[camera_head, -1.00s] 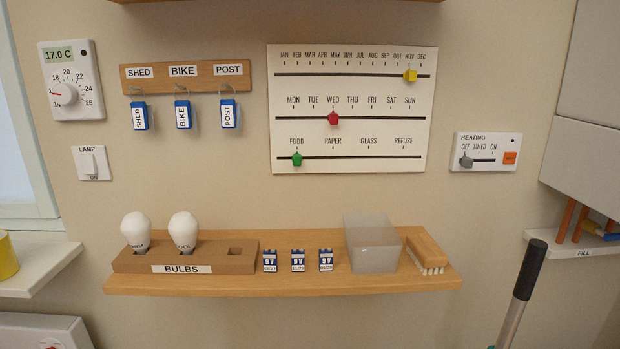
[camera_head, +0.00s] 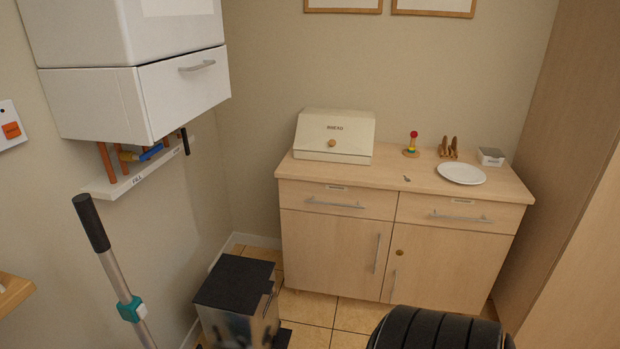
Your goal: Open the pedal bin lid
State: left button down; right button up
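The pedal bin (camera_head: 228,318) stands on the tiled floor at the lower left of the head view, a box with shiny sides. Its flat black lid (camera_head: 237,284) looks shut. A dark pedal-like piece (camera_head: 281,338) shows low at its right side, partly cut off by the lower picture edge. Neither of my grippers is in view.
A wooden cabinet (camera_head: 340,242) with a bread box (camera_head: 335,137) and a white plate (camera_head: 461,173) stands right of the bin. A pole with a black grip (camera_head: 91,222) rises at the left. A white wall unit (camera_head: 185,92) hangs above. Some tiled floor (camera_head: 308,307) is clear.

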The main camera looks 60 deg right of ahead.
aim_at(235, 284)
jog(key=z, duration=1.5)
